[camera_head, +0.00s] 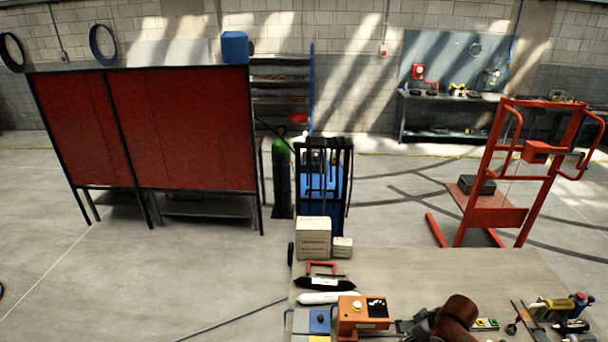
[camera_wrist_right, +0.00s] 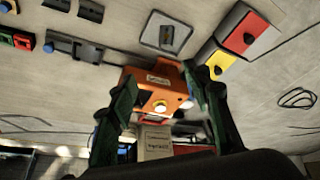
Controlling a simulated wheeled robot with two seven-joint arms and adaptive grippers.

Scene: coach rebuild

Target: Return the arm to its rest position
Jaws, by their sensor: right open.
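My right gripper (camera_head: 412,326) is above the workbench (camera_head: 440,275), with its brown arm link coming up from the bottom edge. It is just right of an orange box (camera_head: 362,315) with a pale round button and a dark top panel. In the right wrist view, the two dark fingers of my right gripper (camera_wrist_right: 160,78) are spread apart. The orange box (camera_wrist_right: 160,90) appears between them, and I cannot tell whether they touch it. I see nothing held. My left gripper is in neither view.
Two cardboard boxes (camera_head: 313,238), a black pouch (camera_head: 325,284) and a white pouch (camera_head: 325,298) lie on the bench's left side. Bottles and tools (camera_head: 560,312) crowd its right front. The bench's middle back is clear. A red lift frame (camera_head: 495,217) stands behind.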

